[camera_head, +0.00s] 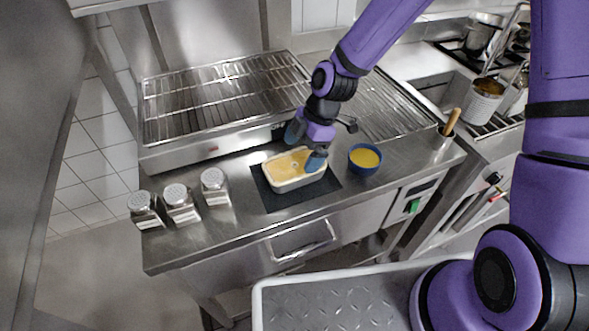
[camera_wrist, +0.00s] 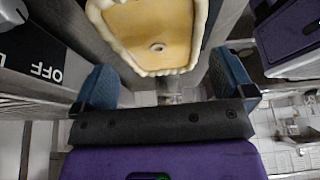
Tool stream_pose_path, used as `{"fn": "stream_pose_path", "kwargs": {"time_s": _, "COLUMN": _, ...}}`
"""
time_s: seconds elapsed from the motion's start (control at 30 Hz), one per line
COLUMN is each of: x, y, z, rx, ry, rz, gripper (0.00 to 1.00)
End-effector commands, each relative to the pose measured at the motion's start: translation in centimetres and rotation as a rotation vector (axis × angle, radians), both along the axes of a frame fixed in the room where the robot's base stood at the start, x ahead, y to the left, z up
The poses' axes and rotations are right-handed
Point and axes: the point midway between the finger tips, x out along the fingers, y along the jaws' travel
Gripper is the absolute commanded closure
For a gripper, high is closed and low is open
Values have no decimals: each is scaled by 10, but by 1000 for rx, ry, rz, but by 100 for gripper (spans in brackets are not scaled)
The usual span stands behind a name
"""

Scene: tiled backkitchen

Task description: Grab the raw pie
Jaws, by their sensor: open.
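The raw pie (camera_head: 293,168) is a cream rectangular dish with a yellow-orange top and a small round hole in the middle. It sits on a dark mat (camera_head: 268,198) on the steel counter. In the wrist view the pie (camera_wrist: 155,35) shows at the top, ahead of the fingers, with its far end cut off. My gripper (camera_head: 306,146) is at the pie's upper right side, with one blue finger behind it and the other at its right end. In the wrist view my gripper (camera_wrist: 165,85) is open, with nothing held between the fingers. Contact with the pie cannot be told.
A blue bowl of yellow liquid (camera_head: 364,158) stands just right of the pie. Several metal-topped shakers (camera_head: 181,203) stand at the left. A steel grill (camera_head: 225,95) lies behind. A pot with a wooden handle (camera_head: 446,135) stands at the right.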

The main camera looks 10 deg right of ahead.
Motion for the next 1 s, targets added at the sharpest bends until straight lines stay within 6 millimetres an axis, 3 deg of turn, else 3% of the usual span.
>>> {"fn": "stream_pose_path", "kwargs": {"time_s": 0.17, "x": -1, "y": 4, "z": -9, "rx": 0, "ry": 1, "rz": 1, "gripper": 0}}
{"fn": "stream_pose_path", "kwargs": {"time_s": 0.5, "x": -4, "y": 18, "z": -48, "rx": -1, "ry": 0, "rz": 0, "gripper": 0}}
{"fn": "stream_pose_path", "kwargs": {"time_s": 0.8, "x": -4, "y": 19, "z": -52, "rx": -2, "ry": -1, "rz": -1, "gripper": 0}}
{"fn": "stream_pose_path", "kwargs": {"time_s": 0.87, "x": -4, "y": 19, "z": -52, "rx": -2, "ry": -1, "rz": -1, "gripper": 12}}
{"fn": "stream_pose_path", "kwargs": {"time_s": 1.0, "x": -4, "y": 19, "z": -52, "rx": -2, "ry": -1, "rz": -1, "gripper": 44}}
